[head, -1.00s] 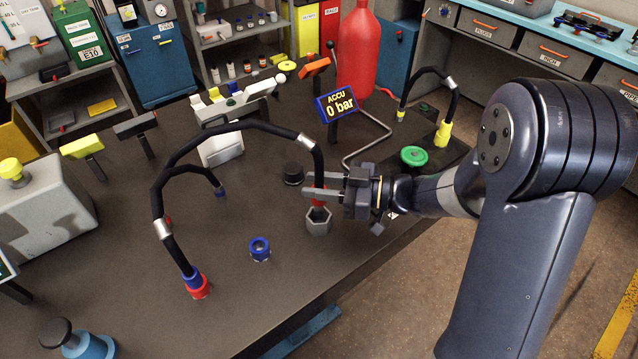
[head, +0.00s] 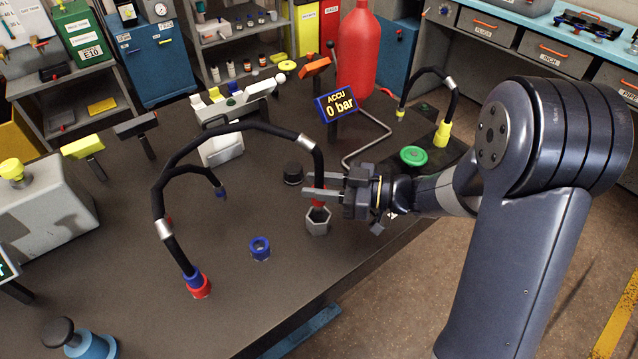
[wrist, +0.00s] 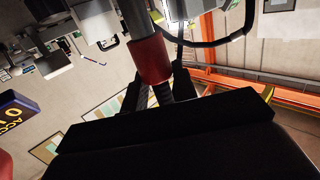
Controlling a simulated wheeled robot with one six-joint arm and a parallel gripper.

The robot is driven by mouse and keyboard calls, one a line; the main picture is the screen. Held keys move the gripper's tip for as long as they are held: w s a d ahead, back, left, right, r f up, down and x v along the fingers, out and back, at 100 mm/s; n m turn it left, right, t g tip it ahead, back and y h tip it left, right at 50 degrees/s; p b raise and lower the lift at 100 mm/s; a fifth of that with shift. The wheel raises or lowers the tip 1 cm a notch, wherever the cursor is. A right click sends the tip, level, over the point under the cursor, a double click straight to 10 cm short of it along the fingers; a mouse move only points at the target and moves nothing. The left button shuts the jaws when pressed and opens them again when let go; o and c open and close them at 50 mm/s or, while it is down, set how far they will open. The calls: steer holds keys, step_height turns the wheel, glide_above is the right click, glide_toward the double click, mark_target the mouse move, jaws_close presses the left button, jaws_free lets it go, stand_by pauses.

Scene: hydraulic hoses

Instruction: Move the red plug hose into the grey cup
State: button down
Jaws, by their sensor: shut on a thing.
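The black hose (head: 222,131) arches over the table. Its right end carries a red plug (head: 319,200), which is partly hidden by a jaw in the head view. My gripper (head: 322,185) is shut around this plug end, and the red plug (wrist: 150,62) also shows between the jaws in the wrist view. The plug points down just above the grey hexagonal cup (head: 318,222). I cannot tell whether its tip is inside the cup's mouth. The hose's other end, with a blue band, stands in a red cup (head: 200,288) at the left.
A blue cup (head: 260,248) stands left of the grey cup. A red bottle (head: 357,50) stands farther back. The front table area is clear.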

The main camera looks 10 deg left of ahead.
steer(key=shift+f+b, duration=1.65)
steer(key=shift+f, duration=0.8)
steer(key=shift+r, duration=0.15)
stand_by(0.3)
steer(key=shift+r+p, duration=2)
steer(key=shift+r, duration=0.05)
stand_by(0.8)
steer(key=shift+f+b, duration=1.4)
steer(key=shift+f, duration=0.85)
